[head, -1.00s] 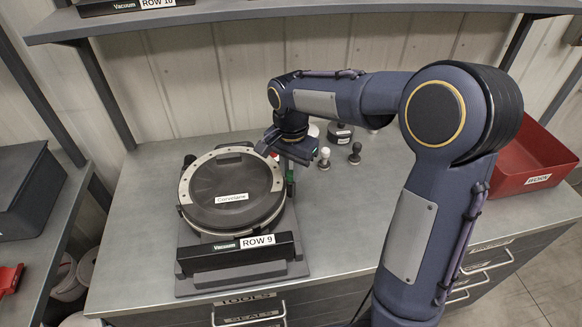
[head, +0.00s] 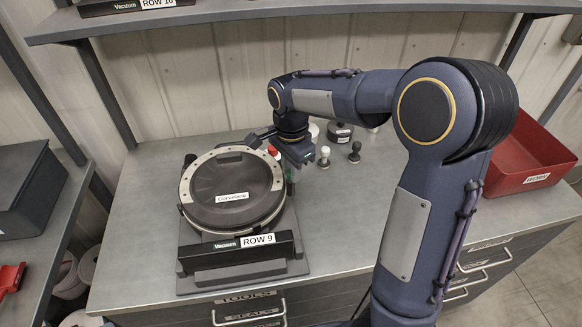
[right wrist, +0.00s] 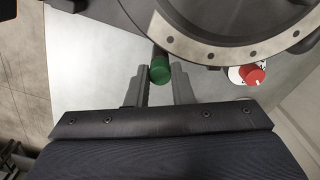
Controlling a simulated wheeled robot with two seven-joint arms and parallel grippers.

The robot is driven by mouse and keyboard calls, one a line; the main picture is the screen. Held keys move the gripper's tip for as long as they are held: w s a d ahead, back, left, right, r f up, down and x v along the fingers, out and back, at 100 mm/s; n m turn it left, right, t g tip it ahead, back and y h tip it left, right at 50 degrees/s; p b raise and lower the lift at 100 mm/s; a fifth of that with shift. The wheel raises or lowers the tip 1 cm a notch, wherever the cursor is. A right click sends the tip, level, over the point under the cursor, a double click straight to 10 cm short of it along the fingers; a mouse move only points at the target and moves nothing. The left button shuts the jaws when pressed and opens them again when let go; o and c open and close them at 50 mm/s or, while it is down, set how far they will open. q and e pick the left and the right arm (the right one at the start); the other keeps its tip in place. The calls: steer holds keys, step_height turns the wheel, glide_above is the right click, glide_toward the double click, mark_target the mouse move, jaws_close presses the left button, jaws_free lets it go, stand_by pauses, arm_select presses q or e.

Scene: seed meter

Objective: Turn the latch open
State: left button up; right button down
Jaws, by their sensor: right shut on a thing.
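The seed meter (head: 230,195), with a round dark cover and pale bolted rim, lies on the bench at left centre. A green-capped latch handle (right wrist: 159,70) sits at the rim's edge in the right wrist view. A bit of green (head: 290,174) also shows at the meter's right side in the head view. My right gripper (right wrist: 160,82) is shut on the green-capped handle, with a finger on each side. In the head view the gripper (head: 287,148) is at the meter's far right edge, its fingertips partly hidden. My left gripper is out of view.
A red knob on a white base (right wrist: 254,74) is close beside the gripper. Several small knobs and weights (head: 340,132) stand behind it. A red bin (head: 530,150) is at the right. A ROW 9 block (head: 240,250) fronts the meter.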

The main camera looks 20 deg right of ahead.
steer(key=c, duration=1.3)
jaws_free()
steer(key=shift+o, duration=0.2)
step_height(320, 180, up, 8)
steer(key=shift+f, duration=0.1)
steer(key=shift+s, duration=0.1)
steer(key=shift+s+d, duration=0.15)
steer(key=shift+s, duration=0.2)
steer(key=s+a+f+n+t+y, duration=0.1)
steer(key=s+f+n+t+y, duration=0.1)
steer(key=s+n, duration=0.5)
steer(key=s+a+f+n+t+y, duration=0.1)
steer(key=s+n, duration=0.6)
steer(key=s, duration=0.7)
steer(key=f+t, duration=0.1)
steer(key=t, duration=0.1)
steer(key=shift+s+a+f+t+y, duration=0.2)
steer(key=shift+s+a+t+y, duration=0.05)
steer(key=shift+a+t+y, duration=0.15)
